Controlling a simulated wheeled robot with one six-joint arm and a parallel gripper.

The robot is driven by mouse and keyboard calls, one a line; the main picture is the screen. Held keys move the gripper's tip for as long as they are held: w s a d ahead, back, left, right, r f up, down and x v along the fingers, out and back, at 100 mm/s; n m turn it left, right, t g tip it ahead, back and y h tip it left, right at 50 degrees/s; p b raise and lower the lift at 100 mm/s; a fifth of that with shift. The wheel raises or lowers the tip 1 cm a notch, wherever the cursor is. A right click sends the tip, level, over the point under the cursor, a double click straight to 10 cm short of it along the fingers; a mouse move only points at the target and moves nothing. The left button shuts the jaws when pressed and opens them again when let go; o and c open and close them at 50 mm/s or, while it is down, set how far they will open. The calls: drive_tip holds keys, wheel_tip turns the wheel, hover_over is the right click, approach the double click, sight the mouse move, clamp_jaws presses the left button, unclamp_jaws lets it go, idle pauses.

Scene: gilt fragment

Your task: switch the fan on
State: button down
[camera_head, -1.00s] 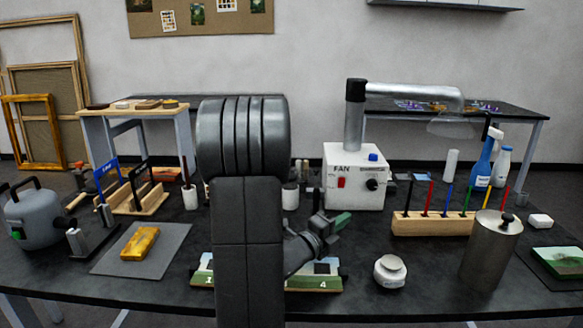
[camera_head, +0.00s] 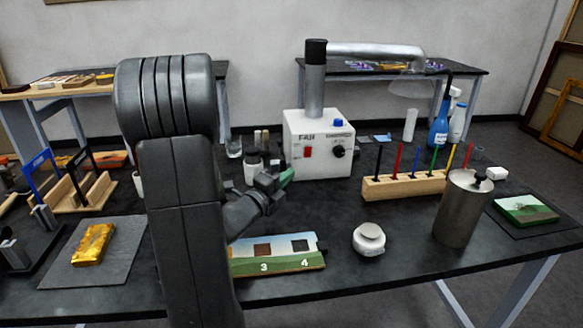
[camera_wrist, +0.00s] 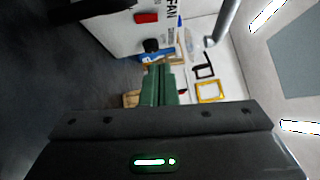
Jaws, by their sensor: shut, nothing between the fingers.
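The fan unit is a white box (camera_head: 322,168) with the word FAN on its front, standing toward the back of the dark table. Its front carries a red switch (camera_head: 308,152) and a black knob (camera_head: 338,151), with a blue button (camera_head: 338,122) near the top. A grey pipe rises from it and bends right. My gripper (camera_head: 287,177), with green fingers, is shut and empty, in front of the box's lower left, apart from the switch. In the wrist view the green fingers (camera_wrist: 158,85) are together, with the red switch (camera_wrist: 147,17) and the black knob (camera_wrist: 151,45) beyond them.
A wooden rack (camera_head: 405,187) of coloured tools stands right of the box. A white jar (camera_head: 369,240) and a metal canister (camera_head: 459,213) stand nearer the front. A numbered painted panel (camera_head: 280,257) lies below my arm. A gold block (camera_head: 93,245) rests on a grey mat at left.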

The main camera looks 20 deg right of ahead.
drive_tip(key=p, duration=0.2)
approach(310, 147)
drive_tip(key=d, duration=0.4)
drive_tip(key=shift+w+d+r+p, duration=0.15)
drive_tip(key=shift+w+d, duration=0.1)
drive_tip(key=shift+w, duration=0.5)
drive_tip(key=shift+w+d+r+p, duration=0.15)
drive_tip(key=shift+w+d, duration=0.1)
drive_tip(key=shift+w, duration=0.45)
